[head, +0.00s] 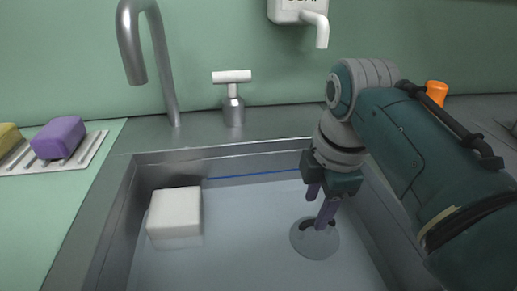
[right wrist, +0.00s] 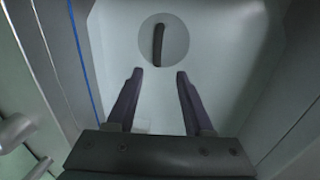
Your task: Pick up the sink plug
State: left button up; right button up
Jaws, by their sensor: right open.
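The sink plug (head: 305,246) is a round grey disc with a dark bar-like handle, on the sink floor at the right. In the right wrist view the plug (right wrist: 177,40) lies just ahead of the fingertips, its dark handle running lengthwise between the lines of the two fingers. My right gripper (head: 317,207) points down into the sink above the plug; one finger overlaps the handle in the head view. In the right wrist view my right gripper (right wrist: 160,74) is open, with nothing between its purple fingers. Whether a finger touches the handle I cannot tell. My left gripper is out of view.
The metal sink (head: 120,215) seems to hold water. A white block (head: 174,208) sits in its left part. A faucet (head: 130,45) and a T-shaped tap (head: 233,98) stand behind. A soap dispenser (head: 296,10) hangs on the wall. A purple block (head: 58,138) lies on a rack at left.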

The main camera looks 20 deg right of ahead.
aim_at(313, 221)
jog(key=f, duration=0.1)
jog(key=f+b, duration=0.1)
jog(key=f, duration=0.1)
jog(key=shift+w+d, duration=0.2)
jog(key=shift+w, duration=0.1)
jog(key=f+b, duration=0.2)
jog(key=f, duration=0.1)
jog(key=w+d+f+b, duration=0.1)
jog(key=shift+w+f, duration=0.1)
jog(key=shift+f, duration=0.25)
grip_shut()
